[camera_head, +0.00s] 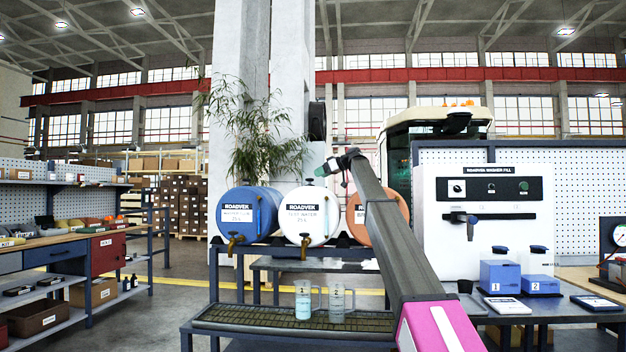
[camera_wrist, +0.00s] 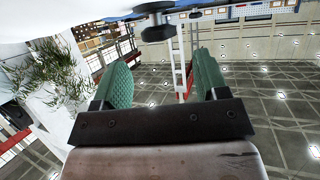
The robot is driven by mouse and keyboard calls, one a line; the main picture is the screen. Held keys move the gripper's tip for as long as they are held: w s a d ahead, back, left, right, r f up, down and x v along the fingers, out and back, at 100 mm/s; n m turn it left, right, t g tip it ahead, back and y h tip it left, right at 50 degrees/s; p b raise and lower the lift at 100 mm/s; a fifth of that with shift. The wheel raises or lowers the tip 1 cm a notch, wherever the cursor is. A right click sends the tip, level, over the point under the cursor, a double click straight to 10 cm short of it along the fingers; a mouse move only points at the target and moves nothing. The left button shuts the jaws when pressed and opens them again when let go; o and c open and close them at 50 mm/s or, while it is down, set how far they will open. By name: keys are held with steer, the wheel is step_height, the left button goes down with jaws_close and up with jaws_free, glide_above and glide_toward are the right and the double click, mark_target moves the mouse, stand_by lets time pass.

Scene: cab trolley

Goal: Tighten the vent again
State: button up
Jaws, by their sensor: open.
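The white drum (camera_head: 303,215) lies on its side on the rack between a blue drum (camera_head: 246,212) and an orange drum, with a small dark vent cap (camera_head: 309,181) on its top. In the wrist view a dark round vent knob (camera_wrist: 155,28) on a short stem stands at the top, beside a white curved surface (camera_wrist: 60,12). My gripper (camera_head: 324,169) is just above and right of the white drum's cap. In the wrist view its green-padded fingers (camera_wrist: 160,62) are apart with nothing between them; the knob lies beyond the fingertips.
My arm partly hides the orange drum (camera_head: 356,222). Brass taps (camera_head: 305,245) hang at the drum fronts. Jug 1 (camera_head: 303,302), with pale liquid, and jug 2 (camera_head: 337,304) stand on the grated tray (camera_head: 250,321). A plant (camera_head: 262,130) rises behind the blue drum.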

mark_target(310, 181)
steer(key=x, duration=0.5)
steer(key=c, duration=0.9)
